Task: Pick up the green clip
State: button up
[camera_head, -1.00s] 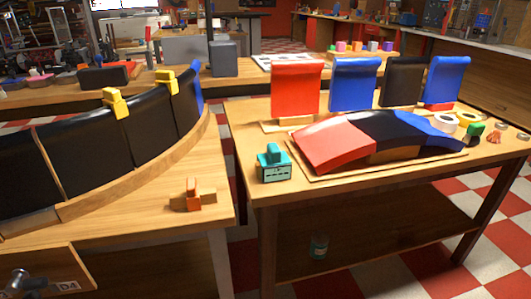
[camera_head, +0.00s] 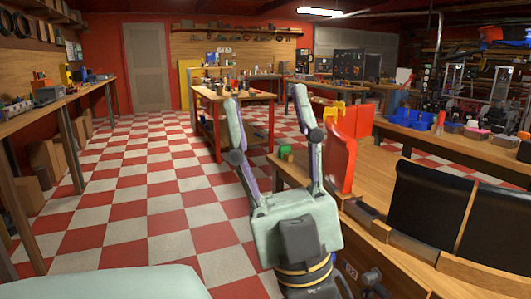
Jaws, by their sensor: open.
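A small green block-like piece, likely the green clip (camera_head: 285,152), sits on the corner of the wooden workbench at the right. It is partly hidden by a finger of my gripper, and its exact shape is too small to tell. My gripper (camera_head: 267,98) is open and empty, with its two pale fingers spread and pointing up in the picture. The green piece shows between the fingers, close to the right one. I cannot tell how far beyond them it is.
A red curved panel (camera_head: 343,150) stands upright on the workbench (camera_head: 392,213), right of my gripper. Yellow clips (camera_head: 333,115) are behind it, and black panels (camera_head: 430,209) stand nearer. Another wooden table (camera_head: 232,95) is farther back. The red-and-white checkered floor (camera_head: 145,190) at left is open.

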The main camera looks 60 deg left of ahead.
aim_at(287, 148)
jog(key=u, duration=1.75)
jog(key=i+j, duration=0.2)
jog(key=i, duration=0.25)
jog(key=i+j, duration=0.25)
jog(key=i, duration=0.25)
jog(key=i+j+z, duration=0.1)
jog(key=i, duration=0.35)
jog(key=i+j, duration=0.65)
jog(key=i, duration=0.25)
jog(key=i+j+z, duration=0.1)
jog(key=i, duration=0.6)
